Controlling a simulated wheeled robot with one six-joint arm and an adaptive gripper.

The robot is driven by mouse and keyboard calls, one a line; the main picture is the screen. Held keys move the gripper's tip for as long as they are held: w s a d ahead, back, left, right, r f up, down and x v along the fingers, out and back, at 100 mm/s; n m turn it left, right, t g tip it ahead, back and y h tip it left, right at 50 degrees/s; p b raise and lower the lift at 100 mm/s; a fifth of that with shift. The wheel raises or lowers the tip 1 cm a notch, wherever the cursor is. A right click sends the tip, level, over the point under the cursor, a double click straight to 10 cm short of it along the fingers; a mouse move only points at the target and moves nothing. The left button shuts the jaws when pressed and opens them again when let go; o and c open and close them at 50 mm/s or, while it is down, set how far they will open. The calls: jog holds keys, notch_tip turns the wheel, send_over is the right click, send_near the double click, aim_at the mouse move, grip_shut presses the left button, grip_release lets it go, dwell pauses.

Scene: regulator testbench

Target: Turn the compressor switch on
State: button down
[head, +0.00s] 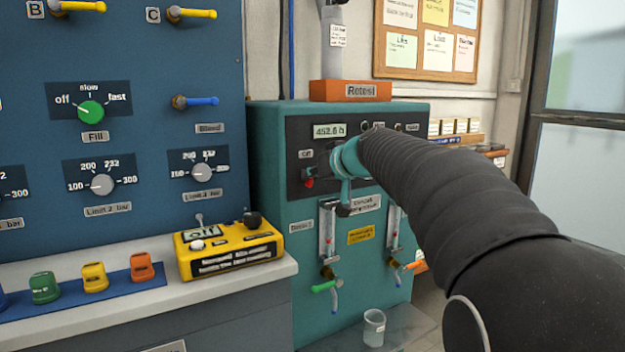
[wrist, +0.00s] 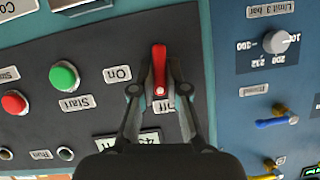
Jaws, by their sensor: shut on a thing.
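The compressor switch is a red lever on the dark panel of the teal compressor cabinet. In the wrist view the red lever (wrist: 159,65) stands between the fingers of my gripper (wrist: 159,82), which is shut on it. An "On" label (wrist: 117,73) is just left of the lever, and an "Off" label is partly covered below it. In the head view my gripper (head: 345,180) is at the panel, with the red lever (head: 309,183) showing just left of it, below the "Off" label (head: 306,154). I cannot tell the lever's exact setting.
Green (wrist: 63,75) and red (wrist: 15,102) buttons sit beside the switch in the wrist view. The blue panel (head: 150,65) with knobs and valves stands left of the cabinet (head: 270,125). A yellow box (head: 228,248) rests on the counter, and a glass beaker (head: 374,328) stands low in front.

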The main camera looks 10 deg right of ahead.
jog(key=shift+w+d+f+m+t+y+b, duration=0.1)
jog(key=shift+d+f+m+t+y+b, duration=0.1)
jog(key=shift+m+y+b, duration=1.3)
jog(key=shift+d+f+m+t+y+b, duration=0.15)
jog(key=shift+m+y+b, duration=0.7)
jog(key=shift+m+b, duration=1.3)
jog(key=shift+w+d+f+m+t+y+b, duration=0.15)
jog(key=shift+m+y+b, duration=1.05)
jog(key=shift+m, duration=1.25)
jog(key=shift+s+a, duration=0.1)
jog(key=c, duration=1.2)
grip_release()
jog(key=v, duration=1.2)
jog(key=shift+s, duration=0.1)
